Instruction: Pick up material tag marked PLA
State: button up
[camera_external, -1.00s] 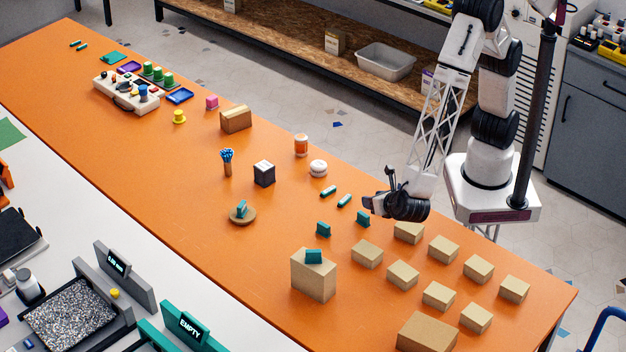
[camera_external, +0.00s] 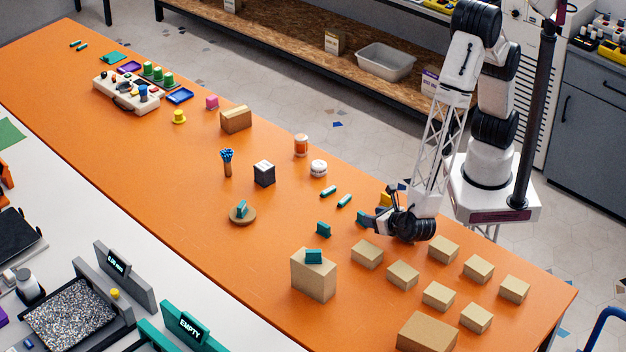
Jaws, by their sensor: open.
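Several small teal tags are on the orange table in the external view; no marking on any of them can be read, so I cannot tell which is PLA. One teal tag (camera_external: 361,217) stands right at my gripper (camera_external: 373,215), which partly covers it. My gripper is open and low over the table; I cannot tell whether it touches this tag. Another upright teal tag (camera_external: 323,230) is to the left. Two teal tags lie flat further back, one at the left (camera_external: 328,191) and one at the right (camera_external: 344,201). A teal tag (camera_external: 314,257) rests on a tall cardboard box (camera_external: 313,280).
Several small cardboard boxes (camera_external: 402,276) stand right and in front of my gripper. A round wooden stand (camera_external: 243,219) holds a teal piece. A black cube (camera_external: 264,174), a white round container (camera_external: 318,168) and an orange jar (camera_external: 301,145) stand behind.

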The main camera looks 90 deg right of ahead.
aim_at(362, 213)
jog(key=shift+w+d+f, duration=0.2)
jog(key=shift+w+d, duration=0.1)
jog(key=shift+d, duration=0.05)
jog(key=shift+x, duration=2.6)
jog(key=shift+s+f, duration=0.1)
jog(key=shift+c, duration=0.3)
grip_shut()
